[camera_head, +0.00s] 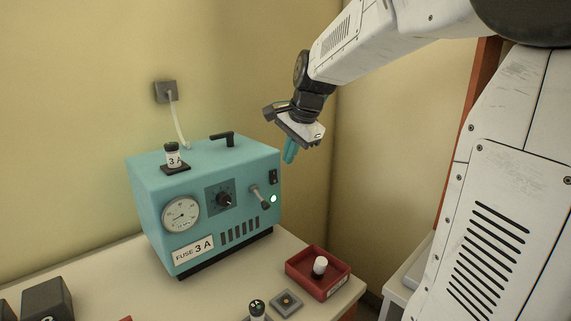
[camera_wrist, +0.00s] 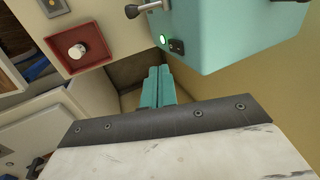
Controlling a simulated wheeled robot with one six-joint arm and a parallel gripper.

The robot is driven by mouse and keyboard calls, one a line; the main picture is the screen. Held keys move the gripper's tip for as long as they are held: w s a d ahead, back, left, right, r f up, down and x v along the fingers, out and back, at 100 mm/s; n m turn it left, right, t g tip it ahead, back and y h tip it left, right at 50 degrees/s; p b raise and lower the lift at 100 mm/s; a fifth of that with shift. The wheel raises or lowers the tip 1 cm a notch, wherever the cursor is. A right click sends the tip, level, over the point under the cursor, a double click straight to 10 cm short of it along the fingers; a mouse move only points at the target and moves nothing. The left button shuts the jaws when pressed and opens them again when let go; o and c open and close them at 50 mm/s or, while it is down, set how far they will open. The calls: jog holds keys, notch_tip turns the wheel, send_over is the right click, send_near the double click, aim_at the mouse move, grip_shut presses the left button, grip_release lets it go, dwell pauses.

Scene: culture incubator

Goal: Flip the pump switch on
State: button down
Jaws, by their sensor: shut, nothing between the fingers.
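The teal pump box (camera_head: 157,208) stands on the table with its gauge, dial and vents facing forward. A small black rocker switch (camera_head: 273,177) is at the upper right of its front, above a lit green lamp (camera_head: 273,198). A metal lever (camera_head: 260,196) sticks out beside the lamp. In the wrist view the rocker switch (camera_wrist: 177,47), green lamp (camera_wrist: 162,39) and lever (camera_wrist: 145,8) show near the top. My gripper (camera_head: 289,158) has teal fingers pressed together, empty, apart from the box beyond its upper right edge. The rocker's exact position is too small to tell.
A red tray (camera_head: 298,281) holding a white-capped piece (camera_head: 320,265) is at the table's right edge. A grey square button plate (camera_head: 287,301) lies near it. A labelled fuse (camera_head: 173,156) and a black handle (camera_head: 222,139) stand on the box top. A cord runs to the wall socket (camera_head: 165,92).

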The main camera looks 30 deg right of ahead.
jog(key=w+v, duration=0.1)
jog(key=v, duration=0.5)
jog(key=shift+r, duration=0.45)
jog(key=shift+s+d, duration=0.1)
